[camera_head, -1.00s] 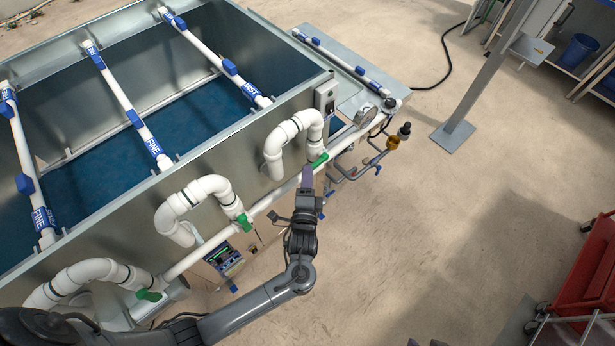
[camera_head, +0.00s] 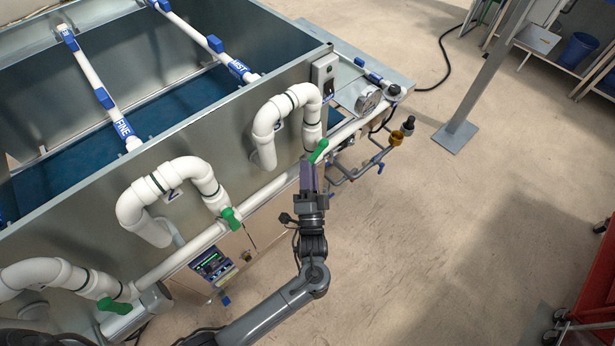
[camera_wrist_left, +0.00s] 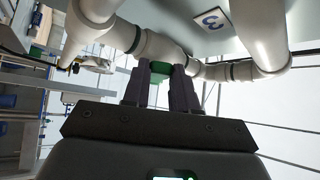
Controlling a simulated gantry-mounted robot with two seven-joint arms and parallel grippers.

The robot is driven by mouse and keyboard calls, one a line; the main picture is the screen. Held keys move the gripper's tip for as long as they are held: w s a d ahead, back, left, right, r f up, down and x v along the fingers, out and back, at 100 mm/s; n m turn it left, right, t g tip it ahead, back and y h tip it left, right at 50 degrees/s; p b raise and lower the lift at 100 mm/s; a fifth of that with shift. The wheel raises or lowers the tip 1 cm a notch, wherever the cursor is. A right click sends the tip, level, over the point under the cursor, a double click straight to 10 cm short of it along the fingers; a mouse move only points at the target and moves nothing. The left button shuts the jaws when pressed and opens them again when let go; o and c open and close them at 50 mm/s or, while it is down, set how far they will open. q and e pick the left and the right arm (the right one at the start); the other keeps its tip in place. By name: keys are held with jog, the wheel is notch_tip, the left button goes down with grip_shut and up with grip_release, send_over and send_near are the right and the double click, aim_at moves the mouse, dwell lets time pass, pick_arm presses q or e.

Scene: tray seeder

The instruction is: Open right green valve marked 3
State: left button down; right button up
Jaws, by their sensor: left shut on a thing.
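The right green valve handle (camera_head: 318,151) sits on the white pipe below the rightmost U-shaped pipe (camera_head: 268,135). In the left wrist view a plate marked 3 (camera_wrist_left: 211,20) is beside that pipework. My left gripper (camera_head: 309,172) reaches the handle from below in the head view. In the wrist view its fingers (camera_wrist_left: 160,77) are shut on the green handle (camera_wrist_left: 160,67), one on each side. The fingers hide part of the handle. The handle lies slanted in the head view. My right gripper is not in view.
Two more green handles, the middle one (camera_head: 231,218) and the left one (camera_head: 114,306), sit on the same pipe. A metal tank (camera_head: 90,185) stands behind.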

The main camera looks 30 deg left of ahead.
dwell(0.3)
pick_arm(q)
jog(key=c, duration=0.9)
grip_release()
jog(key=v, duration=1)
jog(key=shift+s+d+f+b, duration=0.2)
jog(key=shift+s+d+b, duration=0.05)
jog(key=shift+b, duration=0.15)
